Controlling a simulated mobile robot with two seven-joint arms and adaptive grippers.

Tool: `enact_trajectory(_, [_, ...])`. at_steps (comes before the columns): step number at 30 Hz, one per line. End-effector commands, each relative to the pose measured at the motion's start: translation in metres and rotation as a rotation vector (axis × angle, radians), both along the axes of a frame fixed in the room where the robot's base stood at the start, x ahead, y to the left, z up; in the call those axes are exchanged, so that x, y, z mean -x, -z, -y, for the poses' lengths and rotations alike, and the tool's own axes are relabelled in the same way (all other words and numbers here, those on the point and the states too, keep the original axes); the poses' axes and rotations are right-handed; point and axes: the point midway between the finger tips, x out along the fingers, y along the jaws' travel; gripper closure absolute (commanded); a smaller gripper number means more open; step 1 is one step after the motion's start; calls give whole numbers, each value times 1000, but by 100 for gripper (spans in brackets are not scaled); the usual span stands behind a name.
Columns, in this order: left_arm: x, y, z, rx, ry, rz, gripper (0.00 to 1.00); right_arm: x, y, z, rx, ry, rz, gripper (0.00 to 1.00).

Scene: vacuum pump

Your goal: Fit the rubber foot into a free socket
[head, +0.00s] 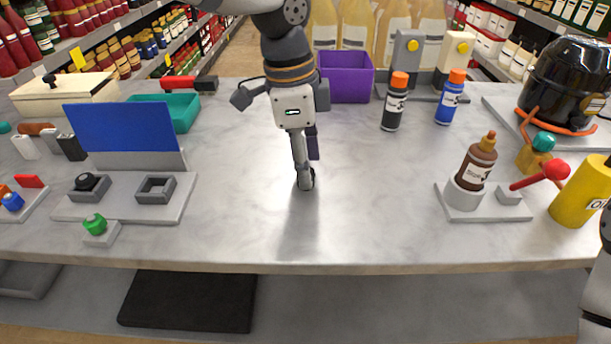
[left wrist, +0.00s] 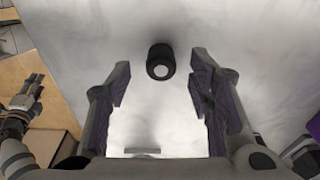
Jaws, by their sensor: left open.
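The rubber foot is a short black cylinder (left wrist: 160,62) with a pale round centre, standing on the grey table. My left gripper (head: 304,172) points down at the middle of the table. In the left wrist view its two fingers are apart, with the foot in line with the gap near the fingertips and touching neither. In the head view the fingers largely cover the foot. A grey base (head: 125,211) with a blue back panel stands at the left. Its right square socket (head: 155,188) looks empty; its left socket (head: 88,187) holds a black round piece.
A green button (head: 95,224) sits at the base's front edge. A teal tray (head: 182,112) and a purple bin (head: 346,78) stand behind. Bottles, a brown bottle in a holder (head: 464,194) and a yellow can (head: 580,192) occupy the right. The front middle is clear.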

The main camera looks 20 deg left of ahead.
Motion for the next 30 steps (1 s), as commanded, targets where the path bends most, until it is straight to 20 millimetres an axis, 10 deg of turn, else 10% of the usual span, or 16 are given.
enact_trajectory(11, [-1, 24, 3, -1, -1, 3, 52, 1, 1, 0, 0, 0, -3, 60])
enact_trajectory(18, [-1, 23, 2, -1, -1, 2, 100, 1, 1, 0, 0, 0, -3, 60])
enact_trajectory(30, [-2, 11, 2, -1, -1, 4, 100, 0, 0, 0, 0, 0, -1, 60])
